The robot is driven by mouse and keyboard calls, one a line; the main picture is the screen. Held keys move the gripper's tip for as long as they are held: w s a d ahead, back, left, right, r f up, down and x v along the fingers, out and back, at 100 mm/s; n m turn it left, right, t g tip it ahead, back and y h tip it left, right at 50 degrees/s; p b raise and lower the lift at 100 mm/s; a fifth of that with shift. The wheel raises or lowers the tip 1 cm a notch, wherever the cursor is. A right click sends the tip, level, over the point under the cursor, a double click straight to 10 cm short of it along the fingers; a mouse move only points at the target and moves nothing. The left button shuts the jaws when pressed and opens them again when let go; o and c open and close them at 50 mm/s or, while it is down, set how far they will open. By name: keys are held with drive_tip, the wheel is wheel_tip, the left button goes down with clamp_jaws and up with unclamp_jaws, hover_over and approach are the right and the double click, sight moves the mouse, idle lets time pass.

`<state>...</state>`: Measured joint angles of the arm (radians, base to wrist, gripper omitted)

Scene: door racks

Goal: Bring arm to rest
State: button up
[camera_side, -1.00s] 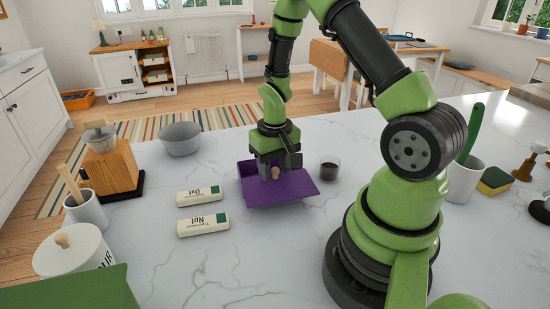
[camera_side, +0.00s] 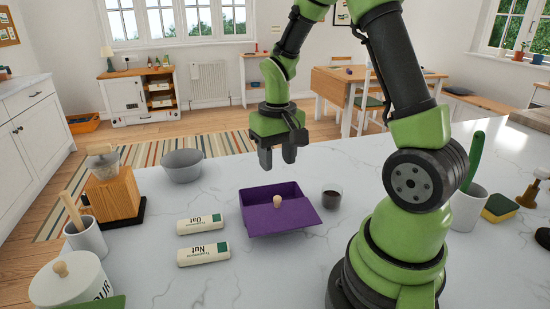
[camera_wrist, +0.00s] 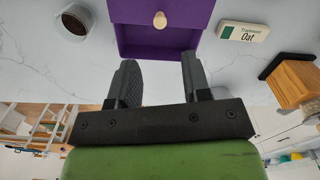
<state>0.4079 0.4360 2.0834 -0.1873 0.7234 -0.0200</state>
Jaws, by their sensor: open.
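My gripper (camera_side: 278,158) hangs in the air above and behind the purple box (camera_side: 258,217) on the marble counter. Its jaws are apart with nothing between them. The gripper also shows in the wrist view (camera_wrist: 155,82), fingers spread, with the box (camera_wrist: 190,14) beyond them. A small round wooden knob (camera_side: 277,202) shows at the box, below the gripper and apart from it. I cannot tell whether it is attached to the box. The knob also shows in the wrist view (camera_wrist: 160,19).
Two labelled packs, Oat (camera_side: 200,224) and Nut (camera_side: 204,254), lie left of the box. A grey bowl (camera_side: 182,165), a wooden block (camera_side: 112,192) and a white pot (camera_side: 70,281) stand further left.

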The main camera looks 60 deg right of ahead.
drive_tip(key=s+a+r+n+t+y, duration=0.2)
drive_tip(key=s+a+r+t, duration=0.5)
drive_tip(key=s+a+r, duration=0.3)
drive_tip(key=a+r, duration=0.3)
drive_tip(key=r, duration=0.2)
drive_tip(key=shift+s+a+r+n, duration=0.15)
drive_tip(key=shift+a+r+n, duration=0.05)
drive_tip(key=shift+a+n, duration=0.1)
